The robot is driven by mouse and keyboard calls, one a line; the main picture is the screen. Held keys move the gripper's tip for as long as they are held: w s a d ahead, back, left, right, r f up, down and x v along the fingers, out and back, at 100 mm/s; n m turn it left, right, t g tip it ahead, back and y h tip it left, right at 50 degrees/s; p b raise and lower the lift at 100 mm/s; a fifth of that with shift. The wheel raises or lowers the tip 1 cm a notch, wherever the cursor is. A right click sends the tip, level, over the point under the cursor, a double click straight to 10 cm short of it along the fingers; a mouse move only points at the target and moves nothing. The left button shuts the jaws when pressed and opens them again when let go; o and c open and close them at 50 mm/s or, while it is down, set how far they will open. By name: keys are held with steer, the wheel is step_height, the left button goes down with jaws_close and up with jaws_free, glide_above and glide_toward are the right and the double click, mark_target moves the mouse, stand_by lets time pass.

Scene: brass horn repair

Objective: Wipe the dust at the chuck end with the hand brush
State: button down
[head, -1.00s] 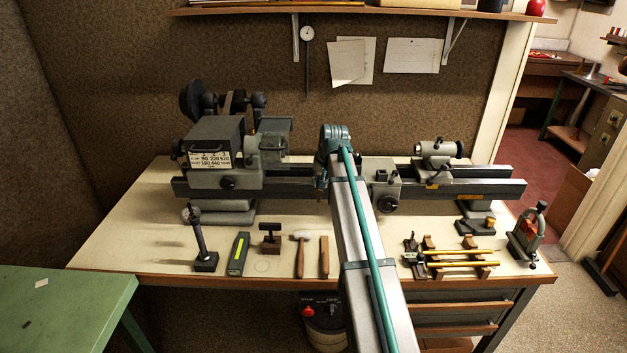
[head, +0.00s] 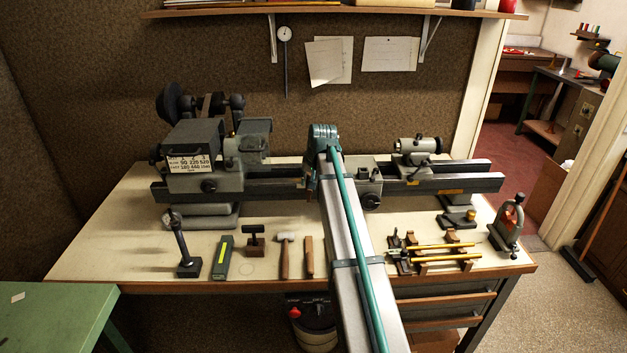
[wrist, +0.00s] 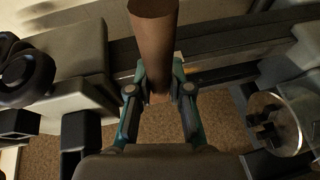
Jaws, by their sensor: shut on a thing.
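My gripper (wrist: 158,95) is shut on a brown, round, tapered handle (wrist: 153,35), which I take to be the hand brush. No bristles show in the wrist view. In the head view my arm hides most of the gripper, which is over the lathe bed to the right of the headstock (head: 192,180). The chuck (wrist: 272,122) shows at the right of the wrist view, round with dark jaws, apart from the handle. The chuck end (head: 252,140) is at the headstock's right side in the head view. I cannot make out any dust.
The lathe bed (head: 455,182) runs along the bench, with the tailstock (head: 415,155) at right. Along the front lie a black stand (head: 187,262), a green box (head: 222,258), a hammer (head: 285,258), a wooden piece (head: 309,257) and brass tubes on rests (head: 440,250).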

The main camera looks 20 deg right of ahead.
steer(key=shift+w+a, duration=1.45)
steer(key=shift+a, duration=2.15)
step_height(320, 180, up, 8)
steer(key=p, duration=0.4)
steer(key=shift+d+r, duration=0.15)
steer(key=shift+r, duration=0.1)
steer(key=shift+s, duration=0.1)
